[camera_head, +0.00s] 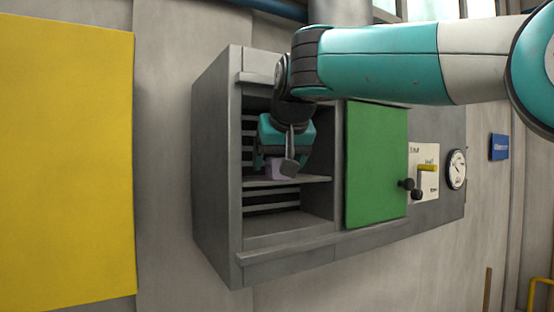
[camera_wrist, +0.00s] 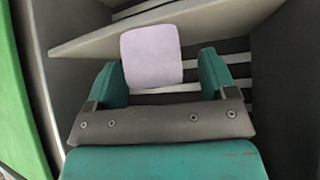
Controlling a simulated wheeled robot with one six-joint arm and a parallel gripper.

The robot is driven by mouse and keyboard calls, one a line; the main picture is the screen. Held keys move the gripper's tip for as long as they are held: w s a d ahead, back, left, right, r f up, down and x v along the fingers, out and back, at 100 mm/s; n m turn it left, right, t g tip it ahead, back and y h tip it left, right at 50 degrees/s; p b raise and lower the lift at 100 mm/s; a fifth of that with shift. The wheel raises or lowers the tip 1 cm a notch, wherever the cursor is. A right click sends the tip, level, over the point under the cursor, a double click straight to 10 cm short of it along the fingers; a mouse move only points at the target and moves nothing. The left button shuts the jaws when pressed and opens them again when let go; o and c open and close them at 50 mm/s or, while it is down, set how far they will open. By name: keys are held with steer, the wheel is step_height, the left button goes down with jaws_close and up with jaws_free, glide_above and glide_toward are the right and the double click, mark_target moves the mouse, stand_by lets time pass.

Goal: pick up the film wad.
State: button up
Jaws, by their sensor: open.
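The film wad, a pale lavender block with rounded corners (camera_head: 274,169), is at the shelf inside the grey cabinet. In the wrist view the wad (camera_wrist: 152,56) shows between and partly beyond my two teal fingers, closer to the left finger, with a visible gap to the right one. My gripper (camera_head: 280,163) reaches into the cabinet opening from above, and it also shows in the wrist view (camera_wrist: 161,65). It is open. In the head view the gripper hides part of the wad, and I cannot tell whether a finger touches it.
The shelf (camera_head: 315,180) crosses the cabinet (camera_head: 212,165), with slatted bars behind it. A green door (camera_head: 376,165) is at the opening's right side. A yellow panel (camera_head: 65,155) stands left.

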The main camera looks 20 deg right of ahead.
steer(key=shift+w+f, duration=0.45)
steer(key=shift+f, duration=0.05)
steer(key=c, duration=1)
steer(key=shift+r, duration=0.15)
